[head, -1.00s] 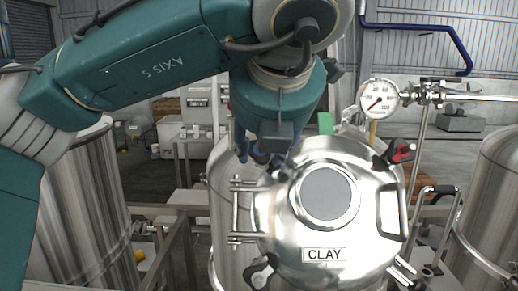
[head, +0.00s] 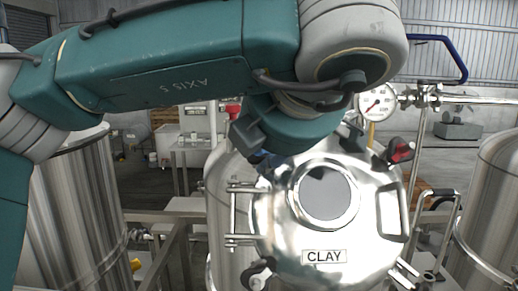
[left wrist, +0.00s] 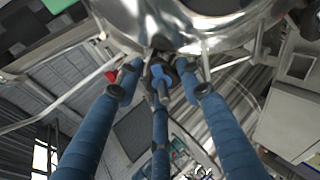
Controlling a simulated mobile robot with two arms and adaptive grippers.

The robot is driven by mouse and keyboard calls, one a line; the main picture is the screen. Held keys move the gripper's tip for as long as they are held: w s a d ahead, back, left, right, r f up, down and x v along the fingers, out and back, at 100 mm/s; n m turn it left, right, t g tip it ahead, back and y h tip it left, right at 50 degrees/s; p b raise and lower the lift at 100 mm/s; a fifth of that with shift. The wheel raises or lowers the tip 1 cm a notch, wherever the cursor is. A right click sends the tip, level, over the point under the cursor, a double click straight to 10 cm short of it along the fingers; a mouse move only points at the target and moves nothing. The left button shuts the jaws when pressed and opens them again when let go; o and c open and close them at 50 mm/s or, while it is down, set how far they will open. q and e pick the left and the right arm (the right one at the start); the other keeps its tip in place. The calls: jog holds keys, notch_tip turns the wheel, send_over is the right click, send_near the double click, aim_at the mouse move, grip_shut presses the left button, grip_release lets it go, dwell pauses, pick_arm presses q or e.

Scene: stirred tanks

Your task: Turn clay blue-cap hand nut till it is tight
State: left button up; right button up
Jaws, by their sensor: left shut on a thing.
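The clay tank's round steel lid (head: 285,235) is closed, with a CLAY label (head: 324,256) on its front. My left gripper (left wrist: 158,74) has its blue fingers closed around the blue-cap hand nut (left wrist: 161,73) at the lid's edge in the left wrist view. In the head view my left gripper (head: 264,160) is at the lid's far left edge. My wrist hides most of its fingers and the nut there. My right gripper is in neither view.
A red-cap hand nut (head: 401,150) sits at the lid's right and a black one (head: 258,273) at its front left. A pressure gauge (head: 378,103) and pipes stand behind the lid, close to my wrist. Other steel tanks (head: 75,215) stand on both sides.

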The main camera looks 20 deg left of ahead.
pick_arm(q)
jog(key=shift+d+m, duration=0.1)
jog(key=shift+m, duration=0.8)
jog(key=o, duration=1)
jog(key=shift+o, duration=0.6)
jog(key=shift+w+d+f, duration=0.1)
jog(key=shift+d, duration=0.15)
jog(key=v, duration=1.2)
jog(key=shift+f, duration=0.1)
